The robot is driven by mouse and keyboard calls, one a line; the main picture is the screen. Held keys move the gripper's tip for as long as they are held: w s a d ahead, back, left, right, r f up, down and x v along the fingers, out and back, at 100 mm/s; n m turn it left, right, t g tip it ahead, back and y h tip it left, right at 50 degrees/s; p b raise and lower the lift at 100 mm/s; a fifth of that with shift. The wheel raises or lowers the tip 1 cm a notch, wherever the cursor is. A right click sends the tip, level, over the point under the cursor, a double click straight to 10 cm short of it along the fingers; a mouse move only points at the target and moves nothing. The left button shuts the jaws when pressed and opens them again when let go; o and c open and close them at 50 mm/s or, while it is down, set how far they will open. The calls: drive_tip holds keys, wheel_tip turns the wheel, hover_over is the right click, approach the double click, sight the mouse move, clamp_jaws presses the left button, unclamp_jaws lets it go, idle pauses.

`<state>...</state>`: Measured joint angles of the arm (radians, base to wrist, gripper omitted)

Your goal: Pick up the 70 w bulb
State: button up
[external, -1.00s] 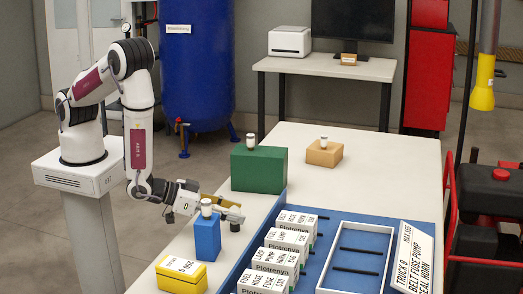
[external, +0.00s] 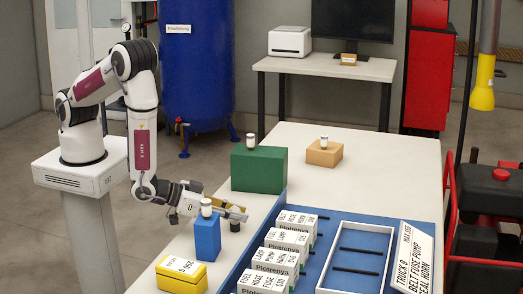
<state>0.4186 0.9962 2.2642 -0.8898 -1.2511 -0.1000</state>
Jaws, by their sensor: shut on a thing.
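Three small white-capped pieces that look like bulbs stand on blocks: one (external: 206,207) at the blue block (external: 207,240), one (external: 251,140) on the green block (external: 258,170), and one (external: 324,141) on the tan block (external: 324,155). Their wattage marks are too small to read, so I cannot tell which is 70 w. My gripper (external: 212,210) is at the top of the blue block, shut on the bulb there. The bulb is upright; whether its bottom still touches the block is unclear. The fingers partly hide behind the bulb.
A yellow box (external: 181,276) stands in front of the blue block. The table's middle back is clear.

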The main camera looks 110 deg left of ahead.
sight(236, 206)
drive_tip(key=shift+r, duration=0.2)
drive_tip(key=shift+r, duration=4.85)
